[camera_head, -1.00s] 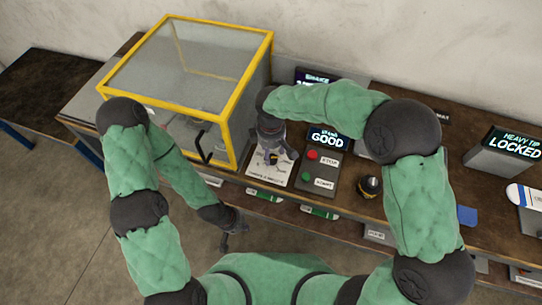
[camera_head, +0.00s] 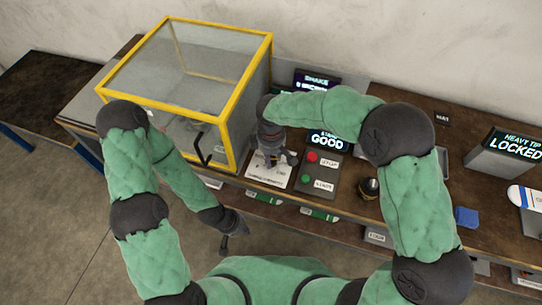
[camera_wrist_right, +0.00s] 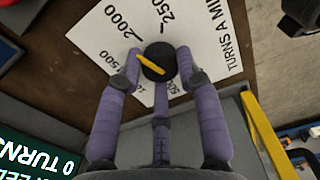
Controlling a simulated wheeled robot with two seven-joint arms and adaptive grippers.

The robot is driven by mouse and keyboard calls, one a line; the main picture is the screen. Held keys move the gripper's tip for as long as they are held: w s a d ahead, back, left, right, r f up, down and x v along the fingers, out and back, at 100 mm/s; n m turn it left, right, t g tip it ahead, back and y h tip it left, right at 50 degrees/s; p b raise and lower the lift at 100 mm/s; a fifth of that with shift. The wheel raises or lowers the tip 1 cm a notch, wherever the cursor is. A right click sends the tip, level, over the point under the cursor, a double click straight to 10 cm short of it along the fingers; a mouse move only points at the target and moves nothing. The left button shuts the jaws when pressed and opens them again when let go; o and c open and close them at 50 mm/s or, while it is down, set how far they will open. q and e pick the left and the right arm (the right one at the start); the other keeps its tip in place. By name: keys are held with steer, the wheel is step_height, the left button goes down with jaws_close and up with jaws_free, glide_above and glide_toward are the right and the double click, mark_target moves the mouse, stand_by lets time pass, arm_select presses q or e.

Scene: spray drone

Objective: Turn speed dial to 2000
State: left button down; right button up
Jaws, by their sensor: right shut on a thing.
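The speed dial is a black round knob (camera_wrist_right: 159,61) with a yellow pointer (camera_wrist_right: 148,63), set on a white scale sheet (camera_wrist_right: 98,38). It stands in the right wrist view. The pointer's outer end lies up and left, between the 1500 and 2000 marks. My right gripper (camera_wrist_right: 158,76) has its three fingers closed around the knob. In the head view, my right gripper (camera_head: 275,158) is over the white sheet (camera_head: 262,177) and hides the knob. My left gripper (camera_head: 228,238) hangs in front of the bench, away from the dial; its finger opening is unclear.
A yellow-framed clear box (camera_head: 190,75) stands left of the dial. A panel with red and green buttons (camera_head: 318,172) is close on its right. A small black-and-gold knob (camera_head: 369,188) and a LOCKED display (camera_head: 510,148) are farther right. A green turns display (camera_wrist_right: 35,160) shows in the wrist view.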

steer(key=shift+a+m, duration=0.15)
steer(key=shift+m, duration=0.15)
steer(key=o, duration=1.1)
steer(key=shift+a, duration=0.15)
step_height(320, 180, up, 12)
steer(key=shift+f, duration=0.1)
